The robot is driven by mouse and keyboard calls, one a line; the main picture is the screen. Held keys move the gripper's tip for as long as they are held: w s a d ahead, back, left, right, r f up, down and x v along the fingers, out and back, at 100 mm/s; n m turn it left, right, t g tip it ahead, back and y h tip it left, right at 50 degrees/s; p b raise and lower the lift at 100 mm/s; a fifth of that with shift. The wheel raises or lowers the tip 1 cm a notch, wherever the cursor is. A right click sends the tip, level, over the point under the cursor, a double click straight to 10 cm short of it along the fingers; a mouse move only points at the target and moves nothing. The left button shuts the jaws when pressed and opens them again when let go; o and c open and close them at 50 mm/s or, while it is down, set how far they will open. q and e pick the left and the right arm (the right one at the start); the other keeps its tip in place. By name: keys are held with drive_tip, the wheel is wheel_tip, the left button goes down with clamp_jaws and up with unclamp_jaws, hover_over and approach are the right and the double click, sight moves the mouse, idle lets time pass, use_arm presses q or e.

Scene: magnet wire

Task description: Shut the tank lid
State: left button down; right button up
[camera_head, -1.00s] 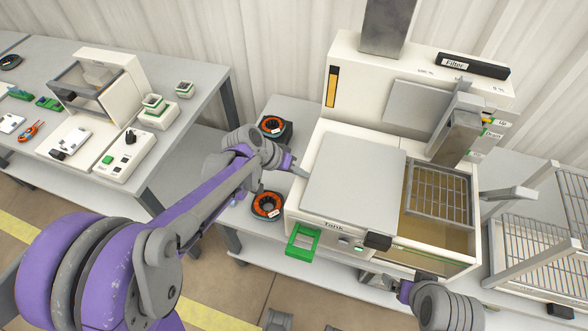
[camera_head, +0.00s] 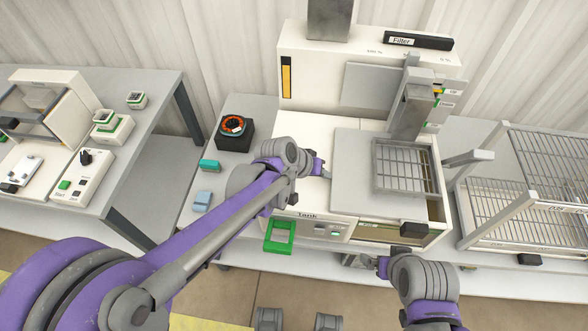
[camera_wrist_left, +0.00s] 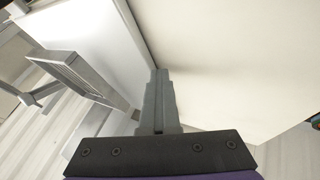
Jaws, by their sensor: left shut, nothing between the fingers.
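The tank (camera_head: 300,235) is a cream cabinet with a "Tank" label. A tan gap (camera_head: 395,231) shows at the lid's front edge. My left gripper (camera_head: 326,173) is shut and empty, with its tips at the lid's left edge; contact is hard to tell. In the left wrist view its closed fingers (camera_wrist_left: 157,82) point along a seam between two pale surfaces. My right gripper (camera_head: 362,260) is low at the tank's front; its jaws are too small to read.
A wire basket (camera_head: 405,168) appears above the lid, by the metal lift post (camera_head: 410,110). A drying rack (camera_head: 545,190) stands at the right.

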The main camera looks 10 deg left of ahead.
sight(355, 179)
use_arm(q)
drive_tip(key=d, duration=0.7)
drive_tip(key=shift+s+d, duration=0.1)
drive_tip(key=shift+d, duration=0.15)
use_arm(e)
drive_tip(key=shift+a+f, duration=0.1)
drive_tip(key=shift+f, duration=0.05)
